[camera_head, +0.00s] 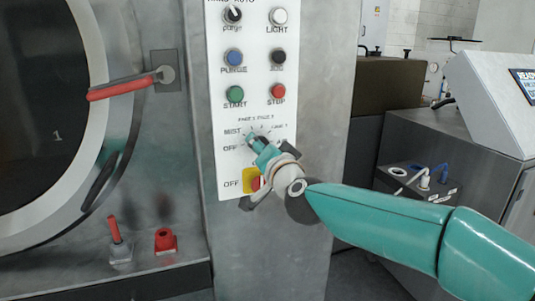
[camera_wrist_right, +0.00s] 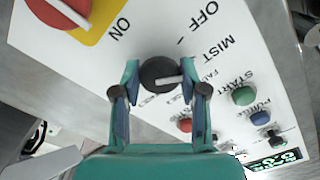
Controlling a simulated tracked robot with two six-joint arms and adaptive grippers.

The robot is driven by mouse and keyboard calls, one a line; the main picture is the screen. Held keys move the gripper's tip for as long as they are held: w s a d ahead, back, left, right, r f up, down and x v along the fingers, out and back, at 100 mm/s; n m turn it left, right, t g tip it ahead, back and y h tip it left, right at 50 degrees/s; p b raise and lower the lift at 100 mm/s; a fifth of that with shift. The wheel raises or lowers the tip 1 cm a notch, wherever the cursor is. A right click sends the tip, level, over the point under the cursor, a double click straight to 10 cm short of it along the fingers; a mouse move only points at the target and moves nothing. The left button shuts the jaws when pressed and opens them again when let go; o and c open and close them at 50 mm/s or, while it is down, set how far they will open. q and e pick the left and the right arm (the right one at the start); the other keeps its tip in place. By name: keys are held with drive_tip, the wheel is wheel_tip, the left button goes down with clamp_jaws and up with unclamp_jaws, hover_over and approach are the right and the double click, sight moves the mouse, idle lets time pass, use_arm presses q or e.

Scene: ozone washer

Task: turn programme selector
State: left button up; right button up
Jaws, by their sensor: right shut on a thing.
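The programme selector is a round black knob (camera_wrist_right: 160,73) with a white pointer line, on the white control panel (camera_head: 212,62). In the right wrist view it sits between the tips of my right gripper (camera_wrist_right: 160,88), which is shut on it. The pointer lies roughly toward picture right; which label it marks, I cannot tell. OFF and MIST are printed close by. In the head view my right gripper (camera_head: 257,147) reaches the panel from the right and largely covers the knob. My left gripper is out of view.
A red switch on a yellow plate (camera_wrist_right: 100,22) is near the knob. Green START (camera_head: 235,95), red STOP (camera_head: 278,91) and several other controls are above. A door with a red handle (camera_head: 122,87) stands left. A grey console (camera_head: 485,100) stands right.

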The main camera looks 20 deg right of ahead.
drive_tip(key=shift+f+m+b, duration=0.15)
drive_tip(key=shift+m+b, duration=1.15)
drive_tip(key=shift+m, duration=2.55)
drive_tip(key=shift+f+m+b, duration=0.15)
drive_tip(key=shift+m+b, duration=1.1)
drive_tip(key=shift+m, duration=2.6)
drive_tip(key=o, duration=1)
drive_tip(key=shift+d, duration=0.1)
drive_tip(key=shift+o, duration=0.6)
drive_tip(key=shift+r, duration=0.2)
drive_tip(key=shift+s, duration=0.15)
